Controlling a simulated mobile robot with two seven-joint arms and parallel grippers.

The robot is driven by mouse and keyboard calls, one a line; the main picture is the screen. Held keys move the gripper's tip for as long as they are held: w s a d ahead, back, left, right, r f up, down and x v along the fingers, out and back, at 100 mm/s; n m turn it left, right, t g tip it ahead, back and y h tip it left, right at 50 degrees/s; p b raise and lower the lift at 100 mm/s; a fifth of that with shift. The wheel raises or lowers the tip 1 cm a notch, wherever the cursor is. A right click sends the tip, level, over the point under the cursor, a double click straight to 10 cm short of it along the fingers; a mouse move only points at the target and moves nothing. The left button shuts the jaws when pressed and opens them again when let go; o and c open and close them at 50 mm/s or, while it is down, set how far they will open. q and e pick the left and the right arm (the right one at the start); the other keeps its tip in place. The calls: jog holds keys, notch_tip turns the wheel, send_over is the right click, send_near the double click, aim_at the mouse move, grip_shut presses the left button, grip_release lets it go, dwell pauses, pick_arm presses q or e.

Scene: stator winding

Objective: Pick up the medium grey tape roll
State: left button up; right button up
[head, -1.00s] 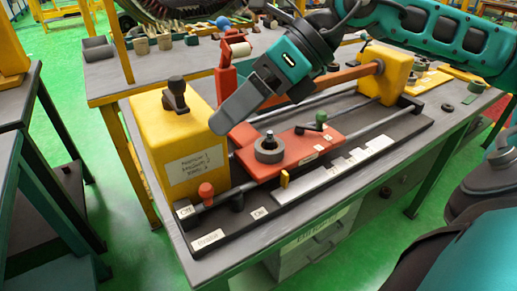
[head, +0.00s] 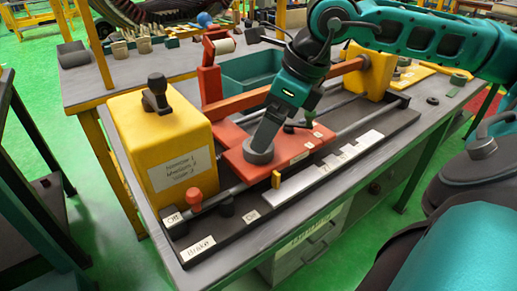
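A grey tape roll (head: 259,156) sits on the red carriage plate (head: 290,153) of the winding machine. The arm coming in from the right ends in my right gripper (head: 262,143), which points down and reaches the roll. Its grey fingers cover the top and middle of the roll, and one finger hides the other. I cannot tell whether they are apart or closed on it. The roll appears to rest on the plate. My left gripper is not in view.
A yellow box with a black lever (head: 155,95) stands left of the carriage, beside a red knob (head: 194,197). A red post with a white roll (head: 222,45) and a green tray (head: 250,68) are behind. Small rings (head: 433,101) lie on the table at right.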

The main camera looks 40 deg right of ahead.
jog(key=x, duration=0.4)
jog(key=shift+w+a+f, duration=0.1)
jog(key=shift+w+f, duration=0.15)
jog(key=c, duration=1.1)
jog(key=shift+r, duration=0.15)
jog(key=shift+c, duration=0.2)
